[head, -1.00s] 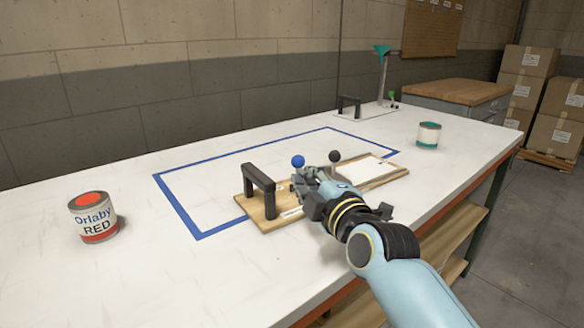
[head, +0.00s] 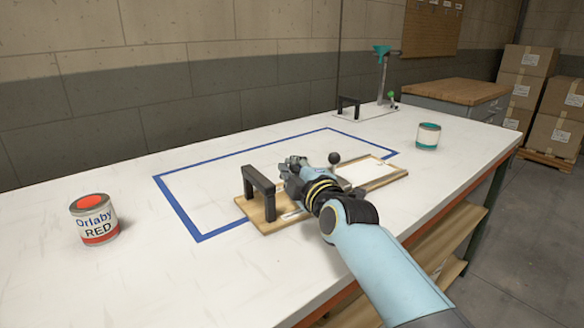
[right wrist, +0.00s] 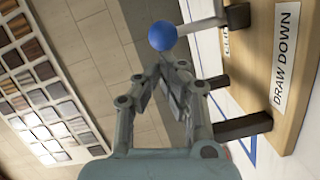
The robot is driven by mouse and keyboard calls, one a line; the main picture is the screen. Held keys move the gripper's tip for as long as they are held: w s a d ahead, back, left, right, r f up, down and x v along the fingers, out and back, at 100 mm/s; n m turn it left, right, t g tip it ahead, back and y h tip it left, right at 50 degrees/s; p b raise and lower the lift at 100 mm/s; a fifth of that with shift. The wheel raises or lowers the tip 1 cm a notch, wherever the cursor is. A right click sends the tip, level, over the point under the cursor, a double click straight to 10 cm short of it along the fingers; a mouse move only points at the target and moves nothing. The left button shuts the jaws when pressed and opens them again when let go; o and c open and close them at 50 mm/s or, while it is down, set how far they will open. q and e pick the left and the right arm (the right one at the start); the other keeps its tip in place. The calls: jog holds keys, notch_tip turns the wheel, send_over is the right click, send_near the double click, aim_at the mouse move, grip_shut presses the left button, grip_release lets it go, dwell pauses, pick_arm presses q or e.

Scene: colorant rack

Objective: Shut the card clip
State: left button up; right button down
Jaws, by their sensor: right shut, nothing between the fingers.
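The wooden draw-down board (head: 262,222) lies on the white table with a black bridge handle (head: 259,184) at its left end and a white card (head: 360,173) at its right. A black ball knob (head: 334,158) stands near the middle. A blue ball knob (right wrist: 162,36) on a grey lever (right wrist: 200,26) shows in the right wrist view, just beyond my fingertips. My right gripper (head: 291,164) is shut and empty above the board, hiding the blue knob in the head view; its fingers also show in the right wrist view (right wrist: 172,72). I cannot tell whether they touch the knob. My left gripper is out of view.
A red paint can (head: 94,220) stands at the left and a teal-banded can (head: 428,137) at the right. A stand with a teal top (head: 382,62) is at the back. A blue outline (head: 173,200) marks the table behind the board.

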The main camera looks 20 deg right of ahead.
jog(key=shift+d+r, duration=0.1)
jog(key=shift+d, duration=0.1)
jog(key=shift+w+d+r+m, duration=0.1)
jog(key=shift+d+m, duration=0.1)
jog(key=shift+m, duration=0.3)
jog(key=d+m, duration=0.1)
jog(key=d, duration=0.1)
jog(key=w+d+m+g+b, duration=0.1)
jog(key=d+m, duration=0.1)
jog(key=shift+y, duration=0.4)
jog(key=shift+r, duration=0.1)
dwell(0.5)
